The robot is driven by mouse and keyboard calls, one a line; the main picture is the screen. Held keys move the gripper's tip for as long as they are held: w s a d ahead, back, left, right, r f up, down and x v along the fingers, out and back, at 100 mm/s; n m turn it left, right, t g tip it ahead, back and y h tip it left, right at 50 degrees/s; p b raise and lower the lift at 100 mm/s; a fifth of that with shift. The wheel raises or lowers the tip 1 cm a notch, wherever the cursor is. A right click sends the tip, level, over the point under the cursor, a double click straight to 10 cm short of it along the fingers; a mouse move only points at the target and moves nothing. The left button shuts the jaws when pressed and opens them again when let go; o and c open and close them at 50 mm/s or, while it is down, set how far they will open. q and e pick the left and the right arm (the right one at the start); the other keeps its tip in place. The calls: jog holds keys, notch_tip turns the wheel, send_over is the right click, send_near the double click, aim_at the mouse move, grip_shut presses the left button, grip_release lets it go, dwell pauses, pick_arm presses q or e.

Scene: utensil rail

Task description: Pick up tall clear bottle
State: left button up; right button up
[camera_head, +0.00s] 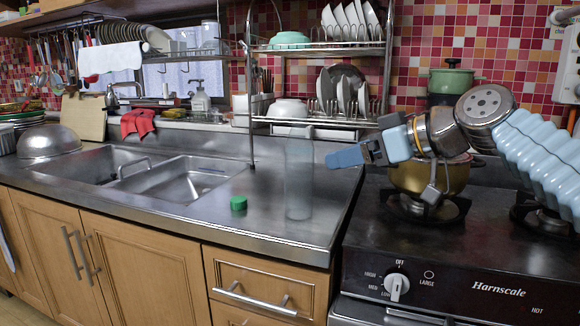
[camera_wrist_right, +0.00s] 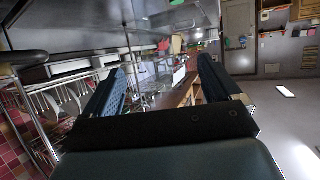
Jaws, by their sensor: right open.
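The tall clear bottle (camera_head: 299,182) stands upright on the steel counter (camera_head: 262,238), left of the stove in the head view. My right gripper (camera_head: 332,160) comes in from the right at the height of the bottle's upper part, with its fingertips just right of the bottle. I cannot tell whether they touch it. In the right wrist view the two fingers (camera_wrist_right: 160,80) stand wide apart. Something pale and see-through shows between and beyond them, but I cannot tell the bottle clearly there. My left gripper is not in view.
A green cap-like object (camera_head: 238,203) lies on the counter left of the bottle. A dish rack (camera_head: 318,120) stands behind it. A brass pot (camera_head: 418,178) sits on the stove (camera_head: 462,240) below my right arm. The sink (camera_head: 185,178) is at left.

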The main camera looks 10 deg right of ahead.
aim_at(309, 162)
jog(key=x, duration=0.8)
jog(key=shift+w+r, duration=0.1)
jog(key=shift+w, duration=0.35)
jog(key=p+x, duration=0.1)
jog(key=x, duration=0.4)
jog(key=shift+w+a, duration=0.1)
jog(key=shift+w, duration=0.3)
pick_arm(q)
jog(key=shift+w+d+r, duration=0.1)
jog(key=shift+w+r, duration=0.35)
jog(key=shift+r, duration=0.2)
pick_arm(e)
jog(key=shift+c, duration=0.5)
jog(key=c, duration=1.3)
